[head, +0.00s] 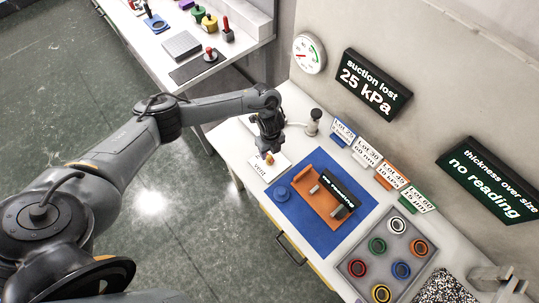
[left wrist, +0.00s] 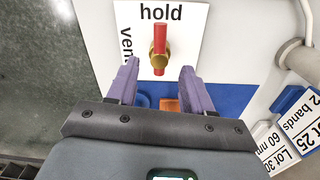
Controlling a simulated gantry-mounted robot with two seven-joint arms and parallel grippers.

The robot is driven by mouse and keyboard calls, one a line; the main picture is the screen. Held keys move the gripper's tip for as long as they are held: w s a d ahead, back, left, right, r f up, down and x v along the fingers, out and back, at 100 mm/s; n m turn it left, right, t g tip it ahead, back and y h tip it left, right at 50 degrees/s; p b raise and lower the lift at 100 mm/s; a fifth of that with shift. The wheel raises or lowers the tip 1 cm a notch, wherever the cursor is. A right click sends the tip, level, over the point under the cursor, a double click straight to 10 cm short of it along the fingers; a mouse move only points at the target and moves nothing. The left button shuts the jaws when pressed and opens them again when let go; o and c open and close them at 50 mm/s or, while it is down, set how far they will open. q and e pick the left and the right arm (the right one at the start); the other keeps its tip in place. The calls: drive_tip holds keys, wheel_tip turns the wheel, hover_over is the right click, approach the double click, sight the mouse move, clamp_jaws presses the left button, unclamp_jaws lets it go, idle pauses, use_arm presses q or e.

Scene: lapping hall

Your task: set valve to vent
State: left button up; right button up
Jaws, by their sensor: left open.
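The valve has a red lever on a brass body (left wrist: 159,52). It stands on a white plate (left wrist: 105,25) marked "hold" and "vent". In the left wrist view the lever lines up with the "hold" mark; "vent" is to its left. In the head view the brass part of the valve (head: 269,158) shows just under my left gripper (head: 268,147). My right gripper is not seen.
A wall gauge (head: 309,53) and a sign (head: 372,84) reading "suction lost 25 kPa" are behind. An orange fixture (head: 312,205) lies on a blue mat (head: 305,243). Several lot cards (head: 392,174) stand along the wall, and a grey tray (head: 402,238) holds coloured rings. A grey post (head: 313,122) stands near the gripper.

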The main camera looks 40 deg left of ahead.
sight(269, 157)
use_arm(q)
drive_tip(key=shift+f, duration=1.8)
clamp_jaws()
